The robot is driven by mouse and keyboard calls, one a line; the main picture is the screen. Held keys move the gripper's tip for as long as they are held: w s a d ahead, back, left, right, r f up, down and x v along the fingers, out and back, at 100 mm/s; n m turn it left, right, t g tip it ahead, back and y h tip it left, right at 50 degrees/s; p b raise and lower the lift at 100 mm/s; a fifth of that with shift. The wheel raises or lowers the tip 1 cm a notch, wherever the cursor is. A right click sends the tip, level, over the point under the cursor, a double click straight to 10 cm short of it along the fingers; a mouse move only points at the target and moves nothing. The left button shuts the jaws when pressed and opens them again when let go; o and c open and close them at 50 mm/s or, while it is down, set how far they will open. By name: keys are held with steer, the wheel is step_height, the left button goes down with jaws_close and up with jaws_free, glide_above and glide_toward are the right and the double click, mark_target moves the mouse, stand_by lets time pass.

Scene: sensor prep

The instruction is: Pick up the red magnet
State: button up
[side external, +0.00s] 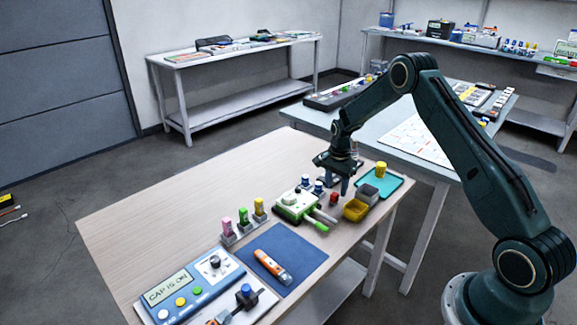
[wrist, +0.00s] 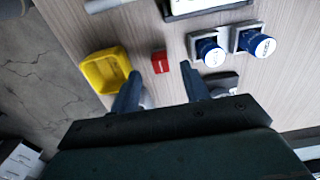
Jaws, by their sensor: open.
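The red magnet (wrist: 160,62) is a small red block lying on the wooden table, in the upper middle of the wrist view. In the side external view the red magnet (side external: 333,198) lies between the green-and-white device and the yellow tray. My gripper (wrist: 165,84) is open and empty, and its two fingers point toward the magnet. The magnet appears between and beyond the fingertips in the wrist view, apart from both. In the side external view my gripper (side external: 335,191) hangs over the table around the magnet; its exact height is hard to tell.
A yellow tray (wrist: 106,70) sits just left of the magnet in the wrist view, and two blue-capped pieces (wrist: 208,50) stand to its right. The green-and-white device (side external: 296,206) is close by. A teal tray (side external: 391,186) holds a yellow object. The table's left part (side external: 150,220) is bare.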

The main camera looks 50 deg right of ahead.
mark_target(335, 193)
steer(key=shift+f, duration=2.5)
jaws_close()
